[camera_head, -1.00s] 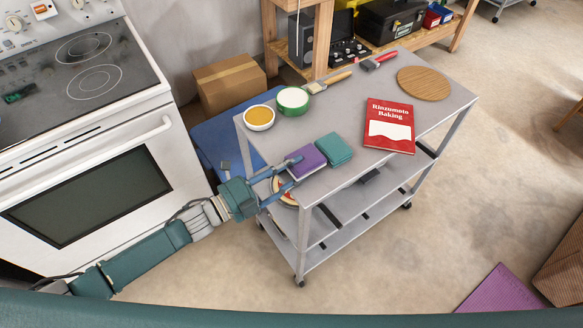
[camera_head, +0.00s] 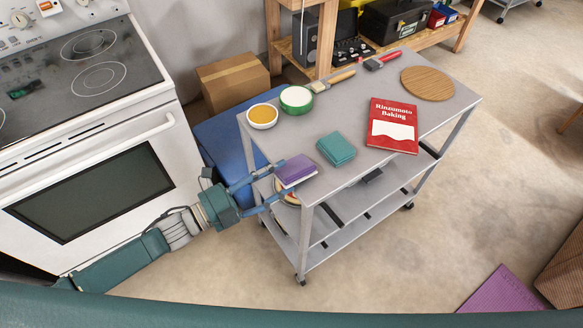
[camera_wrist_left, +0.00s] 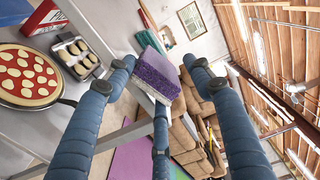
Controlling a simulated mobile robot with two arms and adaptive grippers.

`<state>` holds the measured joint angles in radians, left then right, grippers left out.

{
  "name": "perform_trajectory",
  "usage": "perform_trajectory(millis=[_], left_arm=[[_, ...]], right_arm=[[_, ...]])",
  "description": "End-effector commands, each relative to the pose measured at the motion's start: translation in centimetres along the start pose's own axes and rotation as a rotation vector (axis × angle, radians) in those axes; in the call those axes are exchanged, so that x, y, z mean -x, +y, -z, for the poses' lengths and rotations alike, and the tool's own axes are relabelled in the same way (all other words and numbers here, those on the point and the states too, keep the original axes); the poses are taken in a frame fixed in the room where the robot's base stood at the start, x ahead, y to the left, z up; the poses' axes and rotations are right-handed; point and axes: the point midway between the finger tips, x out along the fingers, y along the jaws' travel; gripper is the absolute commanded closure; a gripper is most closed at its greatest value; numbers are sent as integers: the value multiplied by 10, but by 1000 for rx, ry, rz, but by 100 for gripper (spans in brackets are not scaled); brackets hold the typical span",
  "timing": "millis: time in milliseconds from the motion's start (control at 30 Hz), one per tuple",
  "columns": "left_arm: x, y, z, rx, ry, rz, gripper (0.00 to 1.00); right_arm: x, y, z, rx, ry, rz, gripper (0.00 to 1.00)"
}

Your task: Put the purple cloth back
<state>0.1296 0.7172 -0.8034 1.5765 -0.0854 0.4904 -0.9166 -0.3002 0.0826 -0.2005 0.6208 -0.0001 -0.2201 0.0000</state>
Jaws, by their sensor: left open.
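The purple cloth (camera_head: 296,170) is a folded, thick square at the left front edge of the grey cart's top (camera_head: 345,183), seeming to reach slightly over the edge. A folded teal cloth (camera_head: 336,148) lies behind it to the right, apart from it. My left gripper (camera_head: 273,183) is open just left of the purple cloth, with its fingers pointing at it. In the left wrist view the purple cloth (camera_wrist_left: 158,75) shows beyond and between the spread fingers (camera_wrist_left: 165,75). I cannot tell whether any finger touches it. My right gripper is not in view.
The cart top also carries a red book (camera_head: 392,126), a round wooden board (camera_head: 428,83), a yellow-filled bowl (camera_head: 262,116) and a green-rimmed bowl (camera_head: 296,99). A pizza (camera_wrist_left: 27,77) lies on a lower shelf. The stove (camera_head: 110,165) stands left.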

Motion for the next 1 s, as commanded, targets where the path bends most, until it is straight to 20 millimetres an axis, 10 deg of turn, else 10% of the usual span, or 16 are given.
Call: perform_trajectory(millis=[300, 700, 1000], left_arm=[[56, 0, 0, 0, -1, 2, 48], [64, -3, -1, -1, 0, 5, 48], [64, -3, -1, -1, 0, 5, 0]], right_arm=[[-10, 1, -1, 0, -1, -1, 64], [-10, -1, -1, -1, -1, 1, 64], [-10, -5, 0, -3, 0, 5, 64]])
